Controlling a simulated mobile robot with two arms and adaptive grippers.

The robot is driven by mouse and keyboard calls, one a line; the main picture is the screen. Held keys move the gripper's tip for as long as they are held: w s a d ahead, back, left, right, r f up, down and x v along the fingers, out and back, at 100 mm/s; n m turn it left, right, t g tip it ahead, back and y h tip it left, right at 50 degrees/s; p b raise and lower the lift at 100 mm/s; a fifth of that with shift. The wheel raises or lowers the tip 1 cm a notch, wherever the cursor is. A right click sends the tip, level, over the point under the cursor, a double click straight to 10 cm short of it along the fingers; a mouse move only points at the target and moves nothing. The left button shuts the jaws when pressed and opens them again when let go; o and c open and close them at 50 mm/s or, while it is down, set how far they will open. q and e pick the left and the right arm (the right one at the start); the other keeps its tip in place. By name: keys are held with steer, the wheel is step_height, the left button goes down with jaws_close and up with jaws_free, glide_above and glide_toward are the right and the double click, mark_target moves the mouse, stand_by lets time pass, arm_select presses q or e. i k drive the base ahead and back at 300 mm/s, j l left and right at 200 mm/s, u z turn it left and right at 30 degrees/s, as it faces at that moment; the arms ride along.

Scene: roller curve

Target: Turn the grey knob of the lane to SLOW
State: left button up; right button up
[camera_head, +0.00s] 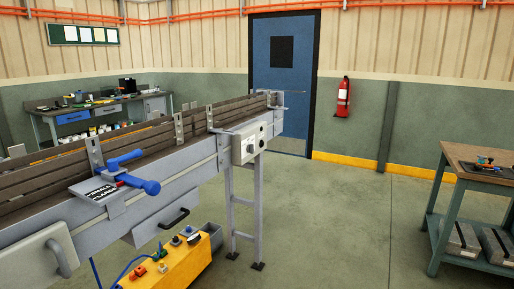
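A long grey conveyor lane (180,168) with brown side boards runs from the left foreground to the middle of the head view. A light grey control box (243,147) is fixed to its side near the far end. Small dark round controls show on the front of this box; they are too small to tell which is the grey knob or where it points, and I cannot read a SLOW mark. Neither of my grippers is in view.
A blue-handled lever (130,175) and label plate stand on the lane's near side. A yellow button box (180,268) and grey bin (212,236) are below. A workbench (472,165) stands at right. Open floor (335,215) lies between.

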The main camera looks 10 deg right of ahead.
mark_target(250, 148)
steer(key=i+l+u, duration=0.1)
steer(key=i+l, duration=0.6)
steer(key=l, duration=0.15)
steer(key=i+l+u, duration=0.15)
steer(key=i+l, duration=0.5)
steer(key=l, duration=0.3)
steer(key=u, duration=0.05)
